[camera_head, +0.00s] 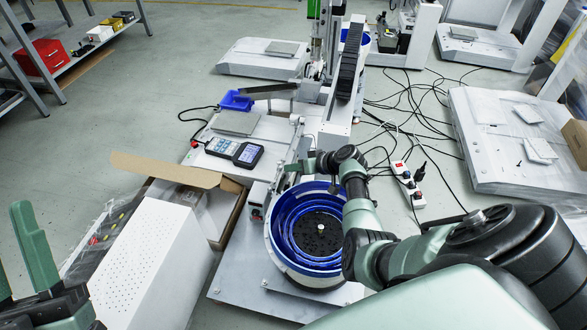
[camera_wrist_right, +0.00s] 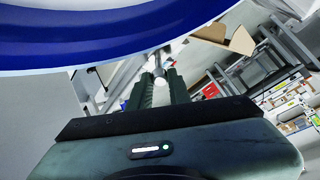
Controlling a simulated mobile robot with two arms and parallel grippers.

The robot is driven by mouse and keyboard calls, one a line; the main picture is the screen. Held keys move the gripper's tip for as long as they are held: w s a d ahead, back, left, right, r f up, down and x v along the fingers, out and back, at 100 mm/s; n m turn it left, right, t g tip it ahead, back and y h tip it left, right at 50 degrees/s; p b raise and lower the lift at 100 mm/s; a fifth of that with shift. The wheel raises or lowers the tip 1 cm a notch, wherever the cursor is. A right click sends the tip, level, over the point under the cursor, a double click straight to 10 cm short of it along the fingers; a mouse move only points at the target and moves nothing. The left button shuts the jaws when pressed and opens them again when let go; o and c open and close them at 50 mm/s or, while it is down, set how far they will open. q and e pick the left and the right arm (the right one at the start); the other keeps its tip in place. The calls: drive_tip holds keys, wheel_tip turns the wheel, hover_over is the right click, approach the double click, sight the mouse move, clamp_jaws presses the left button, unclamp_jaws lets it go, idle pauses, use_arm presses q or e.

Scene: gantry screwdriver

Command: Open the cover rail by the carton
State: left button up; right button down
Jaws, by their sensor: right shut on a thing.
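The open brown carton (camera_head: 226,214) stands left of the blue bowl feeder, its flap folded out to the left. A narrow silver rail (camera_head: 296,132) runs between the carton side and the feeder. My right gripper (camera_head: 296,167) is at the near end of this rail, just behind the bowl. In the right wrist view its fingers (camera_wrist_right: 158,82) are shut on a small silver end piece (camera_wrist_right: 161,63); its link to the rail is partly hidden. My left gripper (camera_head: 14,238) is at the lower left, its green fingers apart and empty.
The blue bowl feeder (camera_head: 279,232) is close in front of my right gripper. A handheld controller (camera_head: 234,151) and blue bin (camera_head: 237,100) lie on the machine base. A white box (camera_head: 150,262) stands before the carton. A power strip (camera_head: 408,184) and cables lie on the right.

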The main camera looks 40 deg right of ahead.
use_arm(q)
drive_tip(key=shift+s+r, duration=0.25)
use_arm(e)
drive_tip(key=c, duration=1.3)
unclamp_jaws()
use_arm(q)
drive_tip(key=w+f+g+y+p, duration=0.1)
drive_tip(key=w+f+g, duration=0.1)
drive_tip(key=f+g, duration=0.2)
drive_tip(key=w+f+g+y+p, duration=0.2)
drive_tip(key=w+f+g, duration=0.1)
drive_tip(key=f, duration=0.7)
drive_tip(key=shift+w+a+g, duration=0.25)
drive_tip(key=shift+w+g, duration=0.1)
drive_tip(key=shift+g, duration=0.45)
use_arm(e)
drive_tip(key=shift+v, duration=3.95)
drive_tip(key=shift+s+f, duration=0.1)
